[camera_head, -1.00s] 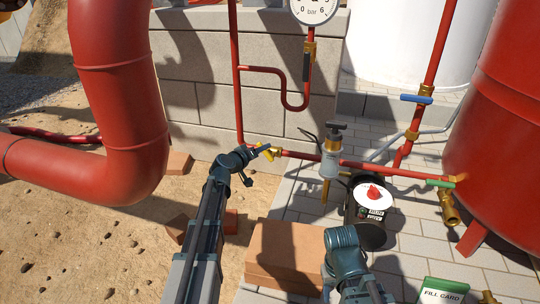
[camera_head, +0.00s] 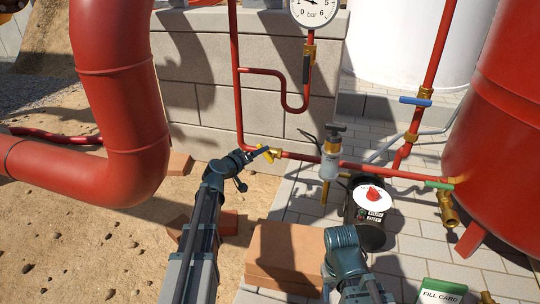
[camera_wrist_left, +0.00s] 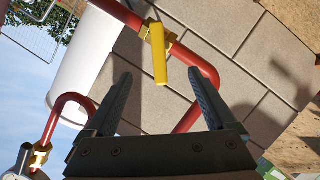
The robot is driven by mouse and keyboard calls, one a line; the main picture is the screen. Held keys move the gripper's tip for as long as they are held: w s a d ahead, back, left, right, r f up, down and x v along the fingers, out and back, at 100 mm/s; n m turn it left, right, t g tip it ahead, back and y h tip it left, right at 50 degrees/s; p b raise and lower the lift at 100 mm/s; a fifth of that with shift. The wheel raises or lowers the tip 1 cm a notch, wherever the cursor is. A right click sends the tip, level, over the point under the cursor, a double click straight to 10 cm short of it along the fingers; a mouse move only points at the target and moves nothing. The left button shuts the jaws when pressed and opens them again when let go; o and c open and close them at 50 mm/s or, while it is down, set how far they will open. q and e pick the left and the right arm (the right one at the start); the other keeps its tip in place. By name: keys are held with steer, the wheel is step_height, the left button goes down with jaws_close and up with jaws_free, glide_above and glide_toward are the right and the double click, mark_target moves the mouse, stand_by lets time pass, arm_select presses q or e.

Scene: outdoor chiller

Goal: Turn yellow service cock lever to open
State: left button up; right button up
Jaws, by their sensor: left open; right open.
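The yellow lever (camera_wrist_left: 158,58) sits on a brass cock (camera_wrist_left: 150,30) on a red pipe in the left wrist view. It hangs down the picture, across the line of the pipe. In the head view the yellow lever (camera_head: 267,153) is small and partly covered by my left gripper (camera_head: 260,152). In the left wrist view my left gripper (camera_wrist_left: 158,80) is open and empty, with the lever's lower end showing between its fingertips; contact is not visible. My right arm (camera_head: 346,250) is at the bottom of the head view, and its fingers cannot be made out clearly.
A dark-topped fitting (camera_head: 331,165) stands on the pipe to the right. A pump with a red-marked face (camera_head: 372,197) is below it. A block wall (camera_head: 200,100) is behind. A large red pipe (camera_head: 120,100) stands left, a red tank (camera_head: 500,140) right.

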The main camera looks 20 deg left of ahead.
arm_select(q)
steer(key=shift+p+v, duration=0.4)
steer(key=shift+v, duration=1.45)
